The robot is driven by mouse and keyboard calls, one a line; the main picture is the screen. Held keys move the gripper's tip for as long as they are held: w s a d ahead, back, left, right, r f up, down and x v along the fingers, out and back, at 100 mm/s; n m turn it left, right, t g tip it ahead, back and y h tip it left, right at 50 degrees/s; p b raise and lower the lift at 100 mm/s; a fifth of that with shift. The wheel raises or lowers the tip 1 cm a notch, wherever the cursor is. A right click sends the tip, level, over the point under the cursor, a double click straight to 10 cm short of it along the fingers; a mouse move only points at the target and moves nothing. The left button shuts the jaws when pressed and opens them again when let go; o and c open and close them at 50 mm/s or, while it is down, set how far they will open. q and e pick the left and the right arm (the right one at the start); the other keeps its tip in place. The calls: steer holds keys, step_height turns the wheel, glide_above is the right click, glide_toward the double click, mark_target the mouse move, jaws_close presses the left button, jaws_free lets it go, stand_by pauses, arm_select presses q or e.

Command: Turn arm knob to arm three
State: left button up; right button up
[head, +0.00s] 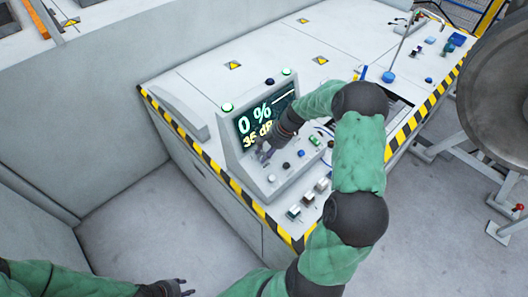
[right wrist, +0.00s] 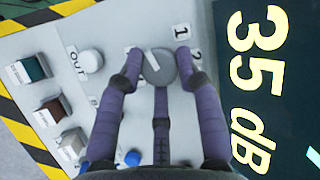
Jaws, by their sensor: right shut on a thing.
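The arm knob (right wrist: 158,68) is a round grey dial with a white pointer line, set on the pale console panel. Labels "1" (right wrist: 181,33) and "2" (right wrist: 196,54) are beside it; other labels around it are hidden by my fingers. My right gripper (right wrist: 157,72) is shut on the knob, with purple fingers on either side of it. In the head view, my right gripper (head: 264,151) is at the console face just below the screen, and the knob is hard to make out. My left gripper (head: 176,287) is low at the bottom edge, away from the console; its opening is unclear.
The screen (head: 262,122) shows "0 %" and "35 dB". Striped edging (head: 190,140) borders the console. A large metal wheel (head: 497,85) stands at right.

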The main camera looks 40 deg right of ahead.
steer(key=shift+s+f+m+t, duration=0.15)
steer(key=shift+m+t, duration=0.45)
steer(key=shift+m, duration=1)
steer(key=shift+y, duration=0.3)
steer(key=o, duration=1.2)
steer(key=shift+c, duration=0.2)
steer(key=v, duration=1.2)
steer(key=shift+s, duration=0.15)
